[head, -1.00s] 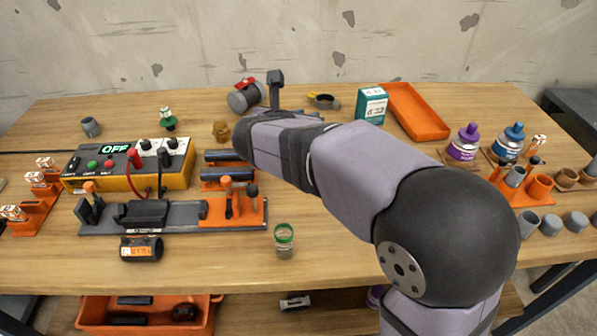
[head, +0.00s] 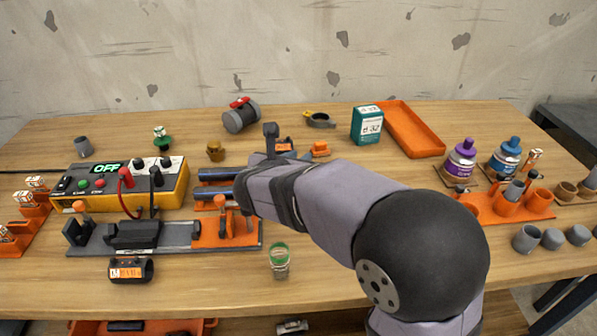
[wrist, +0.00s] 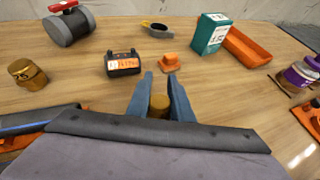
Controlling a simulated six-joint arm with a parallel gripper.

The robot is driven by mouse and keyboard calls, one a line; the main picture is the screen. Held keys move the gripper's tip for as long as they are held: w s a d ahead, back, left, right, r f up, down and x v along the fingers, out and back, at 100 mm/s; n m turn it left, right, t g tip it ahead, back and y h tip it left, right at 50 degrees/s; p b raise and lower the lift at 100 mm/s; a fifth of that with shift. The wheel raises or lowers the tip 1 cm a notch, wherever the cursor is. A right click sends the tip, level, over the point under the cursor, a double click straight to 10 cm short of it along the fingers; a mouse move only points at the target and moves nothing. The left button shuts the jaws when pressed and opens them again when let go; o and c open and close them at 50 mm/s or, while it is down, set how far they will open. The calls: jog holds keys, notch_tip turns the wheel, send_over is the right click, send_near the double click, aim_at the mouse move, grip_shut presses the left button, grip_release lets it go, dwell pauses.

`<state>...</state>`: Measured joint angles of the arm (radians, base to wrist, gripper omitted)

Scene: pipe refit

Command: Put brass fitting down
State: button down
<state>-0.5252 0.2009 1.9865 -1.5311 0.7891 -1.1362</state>
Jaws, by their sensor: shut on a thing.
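My gripper (wrist: 161,80) shows in the wrist view with two blue fingers. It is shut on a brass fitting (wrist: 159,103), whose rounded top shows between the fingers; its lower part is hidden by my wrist. In the head view my arm hides the fingers and the held fitting. A second brass fitting (head: 215,150) stands on the table behind the yellow meter box; it also shows at the left of the wrist view (wrist: 27,74). I cannot tell whether the held fitting touches the table.
A black labelled clamp (wrist: 122,64) and an orange block (wrist: 169,62) sit beyond my fingers. A grey pipe piece with a red handle (head: 240,116) lies farther back. A teal box (head: 367,125) and an orange tray (head: 428,146) are behind right. Bare wood lies around the block.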

jog(key=shift+f+b, duration=0.4)
jog(key=shift+f, duration=1.35)
jog(key=shift+f, duration=0.1)
jog(key=c, duration=1.6)
grip_release()
jog(key=shift+r, duration=0.2)
jog(key=p+v, duration=0.2)
jog(key=v, duration=1)
